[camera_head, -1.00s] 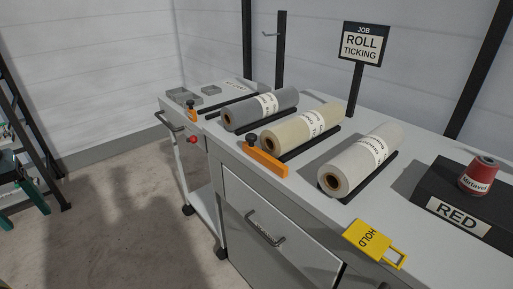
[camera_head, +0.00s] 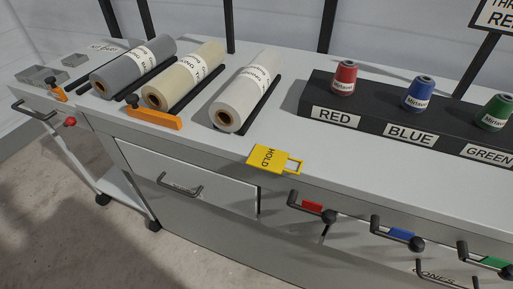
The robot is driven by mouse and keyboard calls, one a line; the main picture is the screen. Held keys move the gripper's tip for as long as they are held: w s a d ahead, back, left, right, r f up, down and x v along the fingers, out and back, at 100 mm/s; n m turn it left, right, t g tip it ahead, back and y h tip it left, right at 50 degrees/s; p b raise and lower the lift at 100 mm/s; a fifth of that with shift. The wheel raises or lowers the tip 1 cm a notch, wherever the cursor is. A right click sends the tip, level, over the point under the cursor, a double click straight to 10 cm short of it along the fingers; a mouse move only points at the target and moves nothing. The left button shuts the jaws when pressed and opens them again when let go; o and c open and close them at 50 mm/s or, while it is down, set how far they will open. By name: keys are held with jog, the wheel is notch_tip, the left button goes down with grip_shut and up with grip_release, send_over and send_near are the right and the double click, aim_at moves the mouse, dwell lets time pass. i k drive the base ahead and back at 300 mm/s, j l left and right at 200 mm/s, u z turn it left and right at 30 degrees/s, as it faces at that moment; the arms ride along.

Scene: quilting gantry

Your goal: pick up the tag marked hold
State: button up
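The yellow tag marked HOLD (camera_head: 267,159) lies flat near the front edge of the grey counter, in the middle of the head view. Nothing covers the tag. My gripper is not in view.
Grey, cream and white fabric rolls (camera_head: 246,92) lie behind and left of the tag. A black rack (camera_head: 390,122) with red, blue and green spools stands at right. An orange clamp (camera_head: 154,118) sits at the edge. Drawer handles (camera_head: 180,189) and black knobs (camera_head: 331,217) stick out below.

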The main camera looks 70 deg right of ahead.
aim_at(262, 156)
jog(key=j+z, duration=0.1)
jog(key=z, duration=0.3)
jog(key=i+j+z, duration=0.1)
jog(key=z, duration=0.35)
jog(key=j+z, duration=0.1)
jog(key=z, duration=0.3)
jog(key=j+z, duration=0.1)
jog(key=z, duration=0.35)
